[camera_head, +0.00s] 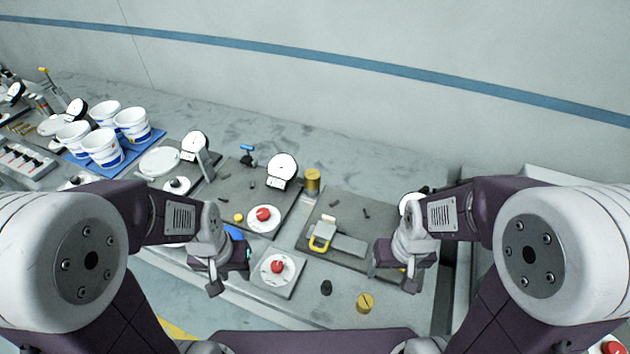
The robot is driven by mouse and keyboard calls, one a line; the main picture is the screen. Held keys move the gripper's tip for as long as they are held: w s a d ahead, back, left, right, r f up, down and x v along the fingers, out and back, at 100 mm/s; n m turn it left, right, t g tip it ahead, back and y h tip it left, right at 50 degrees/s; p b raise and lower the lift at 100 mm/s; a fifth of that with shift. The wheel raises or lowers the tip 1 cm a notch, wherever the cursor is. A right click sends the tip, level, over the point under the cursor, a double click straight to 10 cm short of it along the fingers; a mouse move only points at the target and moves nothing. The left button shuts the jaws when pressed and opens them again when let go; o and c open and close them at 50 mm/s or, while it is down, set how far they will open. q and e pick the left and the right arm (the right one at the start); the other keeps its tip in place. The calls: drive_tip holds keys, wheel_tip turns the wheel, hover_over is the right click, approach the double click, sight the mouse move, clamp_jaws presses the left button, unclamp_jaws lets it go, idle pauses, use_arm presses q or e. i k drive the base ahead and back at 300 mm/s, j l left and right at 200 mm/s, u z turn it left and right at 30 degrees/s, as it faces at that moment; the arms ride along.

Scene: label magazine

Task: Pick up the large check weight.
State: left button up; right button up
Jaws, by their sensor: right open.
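A brass cylinder (365,303) stands near the bench's front edge, below and left of my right gripper. A taller brass cylinder (312,181) stands further back beside a round white dial. A small black knobbed piece (326,287) stands left of the front brass cylinder. I cannot tell for sure which cylinder is the large check weight. My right gripper (391,278) is open and empty, apart from the front cylinder. My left gripper (229,279) appears open and empty, over the bench's front left, near a blue piece (234,233) partly hidden behind it.
Two white scale pans with red knobs (263,214) (277,267) sit between the grippers. A grey device with a yellow handle (321,234) lies on a dark mat (375,213). White buckets (103,147) stand on a blue tray at the back left.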

sight(312, 176)
drive_tip(key=i+j+z, duration=0.1)
drive_tip(key=j+z, duration=0.25)
drive_tip(key=i+j+z, duration=0.1)
drive_tip(key=j+z, duration=0.3)
drive_tip(key=l, duration=0.15)
